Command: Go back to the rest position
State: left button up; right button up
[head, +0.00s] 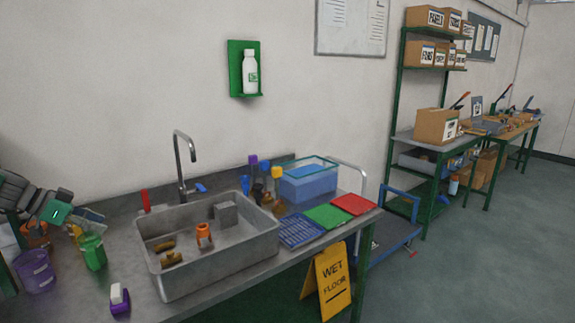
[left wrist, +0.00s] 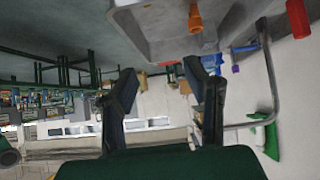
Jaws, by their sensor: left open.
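My left gripper (head: 88,215) comes in from the left edge in the head view, above the left end of the metal counter. In the left wrist view its two fingers (left wrist: 165,95) are spread apart with nothing between them. A green bottle (head: 94,252) and a purple container (head: 36,272) stand below and beside it. My right gripper is in neither view.
A sink (head: 205,285) with orange and brown parts sits in the counter, with a tap (head: 185,160) behind it. A blue-filled clear tank (head: 308,182) and coloured mats (head: 327,217) lie right. A yellow wet-floor sign (head: 333,283) stands in front.

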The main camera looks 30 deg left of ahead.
pick_arm(q)
jog(key=d+f+n+g+y, duration=0.2)
jog(key=d+f+g+y, duration=0.1)
jog(key=d+f, duration=0.8)
jog(key=d+f+n+g+y, duration=0.3)
jog(key=d+f, duration=0.4)
jog(key=d, duration=0.7)
jog(key=s+d+f+g+h, duration=0.1)
jog(key=s+d+f, duration=0.3)
jog(key=s+d, duration=0.55)
jog(key=s+d+f+g, duration=0.1)
jog(key=s+d+f, duration=0.4)
jog(key=s+d, duration=0.5)
notch_tip(320, 180, down, 10)
jog(key=s+b, duration=0.1)
jog(key=b, duration=0.9)
jog(key=shift+d+r+m+h, duration=0.15)
jog(key=shift+r+m+h, duration=0.1)
jog(key=shift+m+h, duration=0.05)
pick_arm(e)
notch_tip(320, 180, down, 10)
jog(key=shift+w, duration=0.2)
